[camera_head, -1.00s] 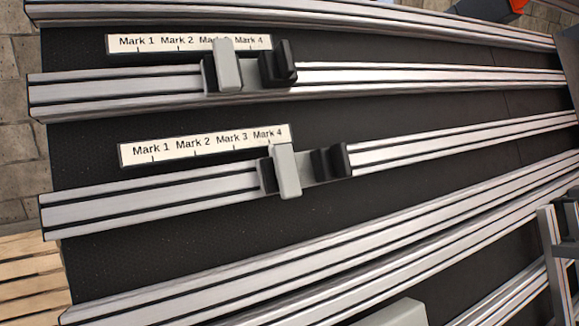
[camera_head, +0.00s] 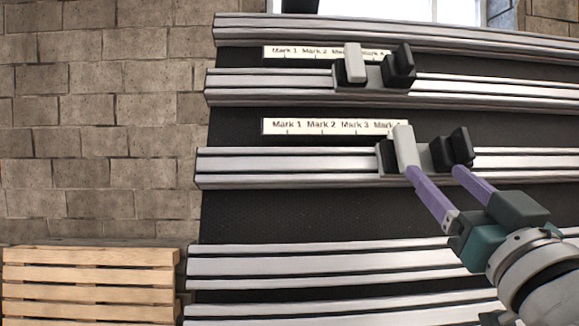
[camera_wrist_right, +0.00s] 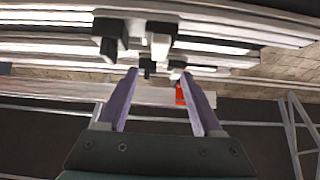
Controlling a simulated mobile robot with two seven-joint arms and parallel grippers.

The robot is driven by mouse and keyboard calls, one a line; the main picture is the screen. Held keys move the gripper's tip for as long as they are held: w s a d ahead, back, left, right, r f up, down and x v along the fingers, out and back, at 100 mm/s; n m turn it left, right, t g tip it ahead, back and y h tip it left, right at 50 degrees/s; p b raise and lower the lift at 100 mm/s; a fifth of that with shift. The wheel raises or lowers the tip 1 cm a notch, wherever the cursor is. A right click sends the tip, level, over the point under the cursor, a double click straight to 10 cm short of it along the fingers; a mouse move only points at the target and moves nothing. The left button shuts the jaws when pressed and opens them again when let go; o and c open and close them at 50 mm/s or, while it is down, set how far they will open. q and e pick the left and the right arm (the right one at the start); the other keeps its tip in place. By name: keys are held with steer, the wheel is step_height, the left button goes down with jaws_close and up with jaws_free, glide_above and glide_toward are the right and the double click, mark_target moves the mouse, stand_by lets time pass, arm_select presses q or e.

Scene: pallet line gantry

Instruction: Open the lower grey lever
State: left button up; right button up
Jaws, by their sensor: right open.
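The lower grey lever (camera_head: 405,147) stands on the lower labelled rail, just under and right of Mark 4, leaning slightly. A black block (camera_head: 452,150) sits right of it on the same carriage. My right gripper (camera_head: 434,170) is open, with two purple fingers pointing up at this carriage. Its left fingertip overlaps the lever's foot and its right one the black block's lower edge; I cannot tell whether they touch. In the right wrist view my right gripper (camera_wrist_right: 160,82) is open and empty, with a grey lever (camera_wrist_right: 160,40) beyond it. My left gripper is not in view.
An upper grey lever (camera_head: 354,63) and black block (camera_head: 399,66) sit on the rail above. Label strips (camera_head: 330,127) lie above both carriages. Bare rails (camera_head: 300,265) run below. A wooden pallet (camera_head: 90,285) stands at lower left before a brick wall.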

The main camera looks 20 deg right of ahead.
mark_target(408, 142)
steer(key=p+x, duration=0.3)
steer(key=x, duration=0.5)
steer(key=shift+d+r, duration=0.1)
steer(key=shift+r, duration=0.2)
steer(key=shift+w+d+r+p, duration=0.15)
steer(key=shift+w+p, duration=0.2)
steer(key=shift+w, duration=0.35)
jaws_close()
